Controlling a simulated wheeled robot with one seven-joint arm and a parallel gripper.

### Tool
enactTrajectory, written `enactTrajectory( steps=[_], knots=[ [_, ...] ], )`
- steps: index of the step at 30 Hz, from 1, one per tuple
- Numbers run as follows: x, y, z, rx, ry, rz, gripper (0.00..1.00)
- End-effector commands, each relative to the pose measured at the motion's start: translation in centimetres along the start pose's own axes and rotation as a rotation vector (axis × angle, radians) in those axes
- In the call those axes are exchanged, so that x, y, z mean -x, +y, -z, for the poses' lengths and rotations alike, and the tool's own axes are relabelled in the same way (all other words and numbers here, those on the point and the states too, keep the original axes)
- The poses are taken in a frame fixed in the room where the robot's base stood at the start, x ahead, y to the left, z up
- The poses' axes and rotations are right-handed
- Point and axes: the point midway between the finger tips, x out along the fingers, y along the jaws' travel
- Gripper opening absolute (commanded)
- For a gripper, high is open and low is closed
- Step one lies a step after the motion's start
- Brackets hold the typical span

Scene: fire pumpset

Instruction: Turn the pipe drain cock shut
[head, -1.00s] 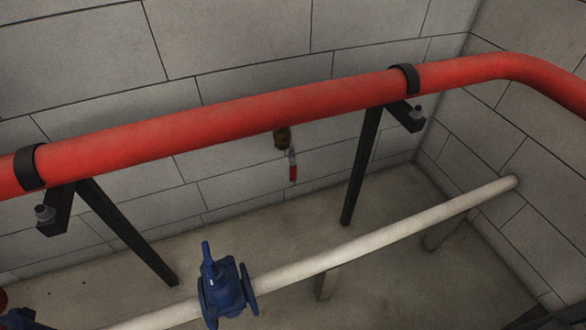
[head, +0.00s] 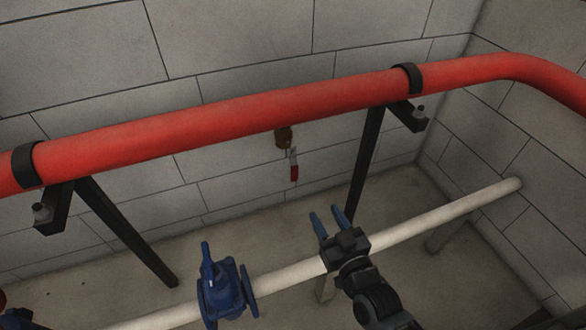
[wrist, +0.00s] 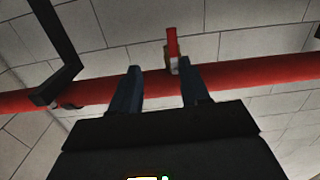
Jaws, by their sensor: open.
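The drain cock (head: 283,138) is a small brass body under the red pipe. Its red-sleeved lever (head: 294,168) hangs down beside it. In the wrist view, the red lever (wrist: 172,42) shows beyond my fingertips, nearer the right one, with the cock's body (wrist: 174,66) by the red pipe. My gripper (head: 328,218) has blue fingers, open and empty. In the head view it is below and to the right of the lever, apart from it. In the wrist view, the gap between the fingers (wrist: 159,82) faces the pipe.
The red pipe (head: 220,108) runs across above, held by dark brackets; one support leg (head: 364,165) stands just behind my gripper. A pale lower pipe (head: 420,224) with a blue valve (head: 222,285) runs below. The block wall is behind.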

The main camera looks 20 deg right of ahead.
Motion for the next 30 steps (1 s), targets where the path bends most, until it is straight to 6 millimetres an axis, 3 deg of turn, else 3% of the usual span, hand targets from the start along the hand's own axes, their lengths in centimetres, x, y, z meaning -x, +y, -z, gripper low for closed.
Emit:
enactTrajectory(
  steps=[1, 6, 30],
  knots=[
    [-2.4, -0.5, 0.3, -0.01, 0.013, -0.002, 0.46],
    [-7.1, -1.7, 1.0, -0.027, 0.031, -0.006, 0.46],
    [-16.3, -2.0, 1.6, -0.036, 0.038, -0.008, 0.46]
  ],
)
